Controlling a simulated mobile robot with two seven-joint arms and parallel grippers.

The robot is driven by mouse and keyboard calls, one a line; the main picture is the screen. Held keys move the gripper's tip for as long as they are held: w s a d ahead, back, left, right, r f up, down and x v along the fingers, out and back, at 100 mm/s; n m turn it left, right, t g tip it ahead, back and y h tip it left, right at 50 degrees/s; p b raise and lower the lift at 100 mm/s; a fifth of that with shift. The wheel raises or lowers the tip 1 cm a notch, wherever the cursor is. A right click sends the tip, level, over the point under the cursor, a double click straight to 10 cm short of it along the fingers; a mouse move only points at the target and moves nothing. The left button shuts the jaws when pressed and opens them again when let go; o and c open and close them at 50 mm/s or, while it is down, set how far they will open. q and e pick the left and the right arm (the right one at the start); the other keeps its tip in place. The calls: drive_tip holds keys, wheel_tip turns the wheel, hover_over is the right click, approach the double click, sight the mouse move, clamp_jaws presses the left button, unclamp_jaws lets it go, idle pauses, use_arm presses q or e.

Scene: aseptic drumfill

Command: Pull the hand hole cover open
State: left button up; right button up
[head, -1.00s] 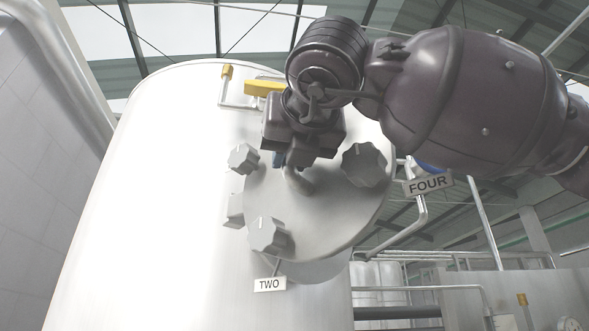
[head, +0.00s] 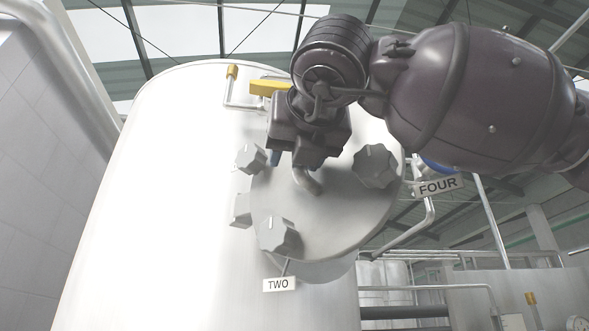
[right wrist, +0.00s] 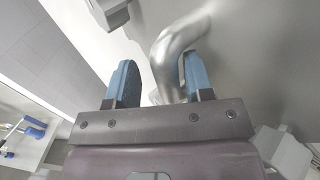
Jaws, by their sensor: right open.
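The hand hole cover (head: 340,205) is a round grey metal disc on the side of the white tank, with faceted knobs around its rim. Its bent metal handle (head: 307,182) shows just below my right gripper (head: 292,160). In the right wrist view the handle (right wrist: 176,48) runs between the open blue fingers of my right gripper (right wrist: 158,78), close to the right finger and with a gap to the left one. The cover (right wrist: 245,60) lies behind them. My forearm and wrist hide the cover's upper part in the head view. My left gripper is not in view.
The knobs (head: 278,235) stand out from the cover's rim. A yellow-handled valve (head: 268,88) sits above the cover. Signs read TWO (head: 280,284) and FOUR (head: 437,186). Pipes and railings (head: 430,290) stand at the lower right.

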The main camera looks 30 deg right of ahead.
drive_tip(key=p+v, duration=0.1)
drive_tip(key=v, duration=0.9)
drive_tip(key=shift+s, duration=0.35)
drive_tip(key=shift+a, duration=0.1)
